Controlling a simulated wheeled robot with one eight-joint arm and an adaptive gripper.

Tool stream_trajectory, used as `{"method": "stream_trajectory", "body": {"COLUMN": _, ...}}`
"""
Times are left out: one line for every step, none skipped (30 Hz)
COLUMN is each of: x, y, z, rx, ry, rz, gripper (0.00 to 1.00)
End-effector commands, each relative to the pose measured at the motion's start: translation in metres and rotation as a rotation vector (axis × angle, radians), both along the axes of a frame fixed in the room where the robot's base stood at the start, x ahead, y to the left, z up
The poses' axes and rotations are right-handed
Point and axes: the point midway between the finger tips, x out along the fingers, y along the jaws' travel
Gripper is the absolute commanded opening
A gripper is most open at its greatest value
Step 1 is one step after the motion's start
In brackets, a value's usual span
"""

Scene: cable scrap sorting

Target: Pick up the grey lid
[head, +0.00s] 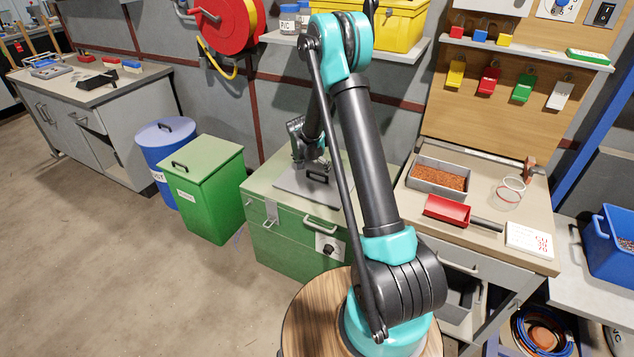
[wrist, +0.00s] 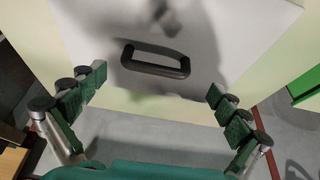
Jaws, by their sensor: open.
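The grey lid (head: 290,188) is a flat square plate with a black bar handle (head: 317,177). It lies on top of a green cabinet. In the wrist view the lid (wrist: 92,25) fills the upper middle, with its black handle (wrist: 155,66) near the edge closest to me. My gripper (head: 310,163) is above the lid, partly hidden by my arm in the head view. In the wrist view my gripper (wrist: 157,83) is open, its green-padded fingers spread wide on either side of the handle. Nothing is between the fingers that they touch.
The green cabinet (head: 283,237) has a pale top, a front handle and a knob. A green bin (head: 208,195) and a blue drum (head: 150,150) stand to its left. To the right, a bench carries a tray of copper granules (head: 438,180), a red scoop (head: 447,211) and a glass jar (head: 509,193).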

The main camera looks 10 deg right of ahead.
Motion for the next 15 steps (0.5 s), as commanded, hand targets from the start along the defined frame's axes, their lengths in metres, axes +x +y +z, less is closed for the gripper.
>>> {"method": "stream_trajectory", "body": {"x": 0.001, "y": 0.000, "z": -0.002, "rx": 0.000, "ry": 0.000, "rz": 0.000, "gripper": 1.00}}
{"method": "stream_trajectory", "body": {"x": 0.001, "y": -0.001, "z": -0.003, "rx": 0.000, "ry": 0.000, "rz": 0.000, "gripper": 1.00}}
{"method": "stream_trajectory", "body": {"x": 0.002, "y": -0.002, "z": -0.005, "rx": 0.000, "ry": 0.000, "rz": 0.000, "gripper": 1.00}}
{"method": "stream_trajectory", "body": {"x": 0.002, "y": -0.002, "z": -0.007, "rx": 0.000, "ry": 0.000, "rz": -0.001, "gripper": 1.00}}
{"method": "stream_trajectory", "body": {"x": 0.003, "y": -0.004, "z": -0.010, "rx": 0.000, "ry": 0.000, "rz": -0.001, "gripper": 1.00}}
{"method": "stream_trajectory", "body": {"x": 0.004, "y": -0.006, "z": -0.015, "rx": 0.000, "ry": 0.000, "rz": -0.001, "gripper": 1.00}}
{"method": "stream_trajectory", "body": {"x": 0.006, "y": -0.007, "z": -0.019, "rx": 0.000, "ry": 0.000, "rz": -0.001, "gripper": 1.00}}
{"method": "stream_trajectory", "body": {"x": 0.007, "y": -0.009, "z": -0.023, "rx": 0.000, "ry": 0.000, "rz": -0.001, "gripper": 1.00}}
{"method": "stream_trajectory", "body": {"x": 0.009, "y": -0.011, "z": -0.028, "rx": 0.001, "ry": 0.000, "rz": -0.002, "gripper": 1.00}}
{"method": "stream_trajectory", "body": {"x": 0.010, "y": -0.013, "z": -0.032, "rx": 0.001, "ry": 0.000, "rz": -0.002, "gripper": 1.00}}
{"method": "stream_trajectory", "body": {"x": 0.011, "y": -0.013, "z": -0.036, "rx": 0.000, "ry": 0.000, "rz": -0.001, "gripper": 1.00}}
{"method": "stream_trajectory", "body": {"x": 0.013, "y": -0.014, "z": -0.040, "rx": 0.000, "ry": 0.000, "rz": -0.001, "gripper": 1.00}}
{"method": "stream_trajectory", "body": {"x": 0.013, "y": -0.015, "z": -0.042, "rx": 0.000, "ry": 0.000, "rz": 0.000, "gripper": 1.00}}
{"method": "stream_trajectory", "body": {"x": 0.014, "y": -0.015, "z": -0.045, "rx": 0.000, "ry": 0.000, "rz": 0.000, "gripper": 1.00}}
{"method": "stream_trajectory", "body": {"x": 0.015, "y": -0.016, "z": -0.047, "rx": 0.000, "ry": 0.000, "rz": 0.000, "gripper": 1.00}}
